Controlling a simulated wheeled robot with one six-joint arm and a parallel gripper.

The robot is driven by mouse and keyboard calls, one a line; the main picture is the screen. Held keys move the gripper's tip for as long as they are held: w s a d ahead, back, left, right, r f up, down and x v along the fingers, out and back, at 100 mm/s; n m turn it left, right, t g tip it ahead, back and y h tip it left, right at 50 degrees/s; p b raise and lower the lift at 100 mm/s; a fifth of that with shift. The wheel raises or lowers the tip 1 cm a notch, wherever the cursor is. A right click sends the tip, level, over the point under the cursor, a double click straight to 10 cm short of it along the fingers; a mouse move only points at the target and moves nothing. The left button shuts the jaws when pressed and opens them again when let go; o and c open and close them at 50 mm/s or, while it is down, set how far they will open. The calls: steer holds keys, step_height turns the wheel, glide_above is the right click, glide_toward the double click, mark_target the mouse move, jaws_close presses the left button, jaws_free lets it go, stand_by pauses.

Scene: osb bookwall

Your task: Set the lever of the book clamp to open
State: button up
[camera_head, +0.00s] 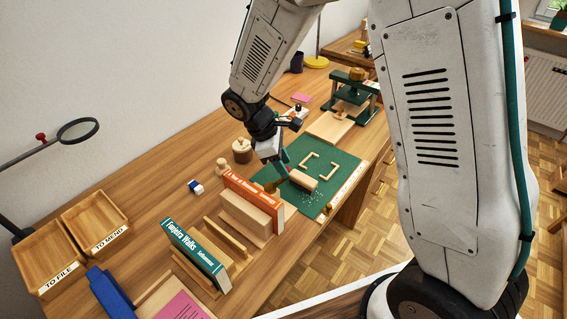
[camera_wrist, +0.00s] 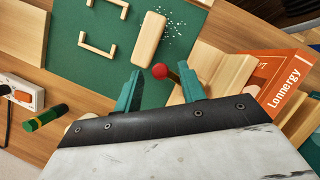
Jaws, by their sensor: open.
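An orange book (camera_head: 253,200) stands upright among pale wooden blocks (camera_head: 246,215), apparently the book clamp; in the wrist view the orange book (camera_wrist: 279,84) and wooden parts (camera_wrist: 222,68) are at the right. A red ball knob (camera_wrist: 160,71), apparently the end of the lever, shows in the wrist view. My gripper (camera_wrist: 163,82) is open, its teal fingers on either side of the knob with a gap at each side. The lever's shaft is mostly hidden. In the head view my gripper (camera_head: 278,177) is low beside the orange book's far end.
A green mat (camera_head: 335,168) with a wooden block (camera_head: 303,179) and corner pieces lies just beyond. A teal book (camera_head: 195,255) stands nearer, and trays (camera_head: 93,222) are at the left. A green press (camera_head: 351,92) stands at the back.

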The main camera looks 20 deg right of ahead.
steer(key=shift+d+f, duration=0.1)
steer(key=shift+f, duration=0.15)
jaws_close()
